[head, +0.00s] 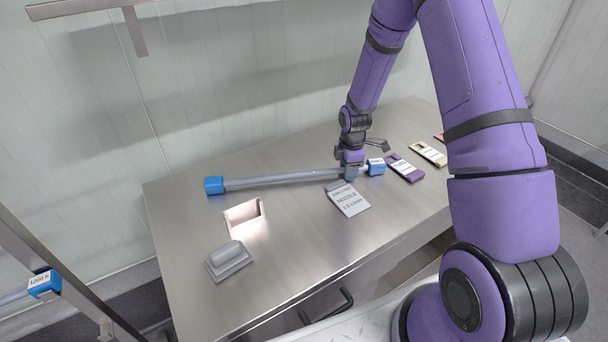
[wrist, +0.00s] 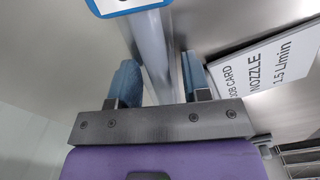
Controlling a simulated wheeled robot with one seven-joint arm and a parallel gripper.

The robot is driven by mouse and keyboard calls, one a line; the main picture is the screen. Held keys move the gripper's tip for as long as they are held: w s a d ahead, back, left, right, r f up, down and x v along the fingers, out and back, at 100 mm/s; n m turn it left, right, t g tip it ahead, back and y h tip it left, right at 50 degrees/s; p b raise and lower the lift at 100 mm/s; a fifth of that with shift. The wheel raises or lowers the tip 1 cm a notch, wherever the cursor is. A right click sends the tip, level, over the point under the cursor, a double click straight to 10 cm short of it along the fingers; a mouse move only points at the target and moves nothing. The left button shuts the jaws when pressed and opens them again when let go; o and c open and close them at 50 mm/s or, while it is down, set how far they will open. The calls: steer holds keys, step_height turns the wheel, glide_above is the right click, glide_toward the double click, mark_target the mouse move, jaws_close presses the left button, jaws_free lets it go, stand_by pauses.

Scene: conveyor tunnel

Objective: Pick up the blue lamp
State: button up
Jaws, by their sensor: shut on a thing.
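The blue lamp (head: 285,181) is a long grey tube with a blue cap at each end, lying along the steel table in the head view. Its right cap bears a white label. My gripper (head: 348,172) comes down on the tube just left of that right cap. In the wrist view its two blue-grey fingers (wrist: 160,78) stand on either side of the tube (wrist: 152,45), shut on it. A labelled blue cap (wrist: 125,5) shows at the top edge. I cannot tell whether the lamp touches the table.
A white job card reading NOZZLE (head: 348,199) lies beside my gripper. A purple card (head: 405,168) and a cream card (head: 429,153) lie to the right. Another blue-capped tube, labelled 1200 h (head: 44,284), is at far left.

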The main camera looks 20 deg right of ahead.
step_height(320, 180, up, 10)
steer(key=shift+r, duration=0.1)
stand_by(0.5)
steer(key=shift+o, duration=1.4)
jaws_close()
